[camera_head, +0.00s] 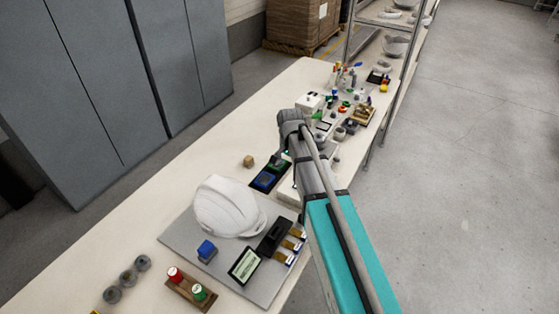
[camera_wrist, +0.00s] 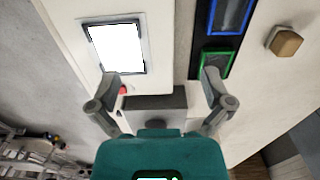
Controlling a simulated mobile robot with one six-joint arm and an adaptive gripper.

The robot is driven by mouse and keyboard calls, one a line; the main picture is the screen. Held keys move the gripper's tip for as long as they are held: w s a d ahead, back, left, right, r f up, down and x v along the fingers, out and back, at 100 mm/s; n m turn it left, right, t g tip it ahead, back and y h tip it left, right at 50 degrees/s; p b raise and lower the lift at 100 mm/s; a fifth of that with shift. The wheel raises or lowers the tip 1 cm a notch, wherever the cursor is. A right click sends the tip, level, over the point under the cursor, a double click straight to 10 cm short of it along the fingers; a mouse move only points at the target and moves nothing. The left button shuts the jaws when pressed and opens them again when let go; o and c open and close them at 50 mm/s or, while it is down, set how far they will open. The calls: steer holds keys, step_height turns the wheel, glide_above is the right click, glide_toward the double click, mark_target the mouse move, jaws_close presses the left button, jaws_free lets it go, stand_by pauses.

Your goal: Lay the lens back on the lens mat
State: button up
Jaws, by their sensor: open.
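My gripper (camera_wrist: 161,78) is open in the wrist view, its two fingers spread with no lens visible between them. A black mat (camera_wrist: 200,50) with a blue-edged field and a green-edged field lies beyond the right finger; it also shows in the head view (camera_head: 259,187), partly hidden by my arm. It looks like the lens mat. I cannot make out a separate lens for certain. A white box (camera_wrist: 162,35) with a bright, dark-framed panel (camera_wrist: 117,48) lies beyond and below the fingers. My arm hides much of this area in the head view.
A tan block (camera_wrist: 285,42) sits beside the mat. Several small items crowd the far table end. The left table strip is mostly bare.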

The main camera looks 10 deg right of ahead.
steer(key=s+d+r+p, duration=0.5)
steer(key=s+d, duration=0.6)
steer(key=s, duration=0.1)
steer(key=shift+d+r, duration=0.35)
steer(key=shift+d, duration=0.05)
steer(key=shift+s, duration=0.15)
stand_by(0.3)
steer(key=s+a+n, duration=0.5)
steer(key=a+n, duration=0.1)
steer(key=n, duration=0.1)
stand_by(1.7)
